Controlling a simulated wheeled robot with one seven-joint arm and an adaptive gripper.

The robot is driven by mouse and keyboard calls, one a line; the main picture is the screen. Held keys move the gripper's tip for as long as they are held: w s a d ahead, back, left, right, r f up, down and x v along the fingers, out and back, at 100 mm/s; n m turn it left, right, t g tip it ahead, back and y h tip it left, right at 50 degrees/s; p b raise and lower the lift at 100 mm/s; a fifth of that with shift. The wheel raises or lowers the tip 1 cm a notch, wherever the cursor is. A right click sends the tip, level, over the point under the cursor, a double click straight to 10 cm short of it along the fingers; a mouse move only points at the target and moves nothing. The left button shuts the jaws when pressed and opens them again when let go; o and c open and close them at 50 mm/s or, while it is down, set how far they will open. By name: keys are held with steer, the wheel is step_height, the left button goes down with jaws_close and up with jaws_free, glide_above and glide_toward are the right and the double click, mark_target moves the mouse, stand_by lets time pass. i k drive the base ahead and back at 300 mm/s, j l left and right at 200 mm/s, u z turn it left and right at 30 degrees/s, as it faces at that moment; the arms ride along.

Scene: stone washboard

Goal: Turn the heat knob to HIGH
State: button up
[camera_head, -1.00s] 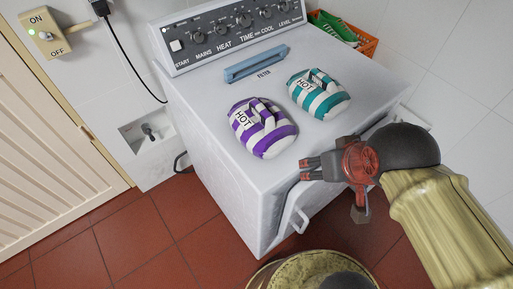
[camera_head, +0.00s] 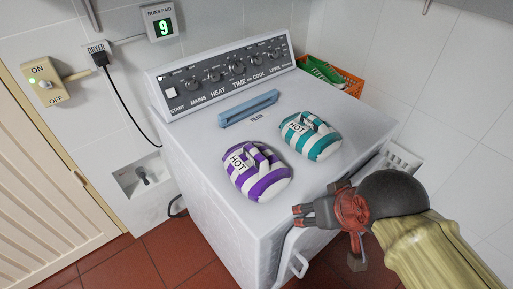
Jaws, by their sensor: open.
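The heat knob (camera_head: 214,77) is a small dark knob on the black control panel at the back of a white dryer (camera_head: 205,135). It is above the word HEAT, between the MAINS and TIME knobs. Its exact setting is too small to read. My gripper (camera_head: 297,215) is open and empty by the dryer top's front edge, its fingers pointing left. It is well in front of the panel and apart from the knob.
A purple-striped mitt (camera_head: 262,182) and a teal-striped mitt (camera_head: 322,142), both marked HOT, lie on the dryer top between my gripper and the panel. A blue filter handle (camera_head: 248,108) lies before the panel. An orange basket (camera_head: 345,82) stands behind right.

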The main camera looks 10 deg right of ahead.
mark_target(213, 76)
steer(key=j+z, duration=0.1)
steer(key=j, duration=0.95)
steer(key=i+j, duration=0.1)
steer(key=j, duration=0.1)
